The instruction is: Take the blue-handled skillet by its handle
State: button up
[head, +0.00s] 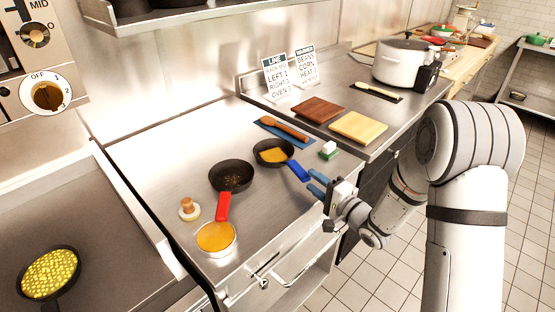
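The blue-handled skillet (273,153) sits on the steel counter, a small dark pan with something yellow-orange in it. Its blue handle (298,170) points to the lower right, toward the counter's front edge. My gripper (313,182) is at the handle's outer end, its two blue-grey fingers apart and pointing at the handle. I cannot tell whether the handle's tip is between the fingers or just short of them. The gripper looks open, with nothing clearly held.
A red-handled skillet (232,176) and a pan of orange food (216,238) stand to the left. A green-and-white sponge (329,150) lies close right of the handle. Cutting boards (358,128) and a large pot (402,62) are farther back.

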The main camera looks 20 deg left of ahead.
aim_at(289, 163)
jog(key=p+x, duration=0.1)
jog(key=x, duration=0.6)
jog(key=shift+w+a, duration=0.1)
jog(key=shift+a, duration=0.15)
grip_shut()
dwell(1.1)
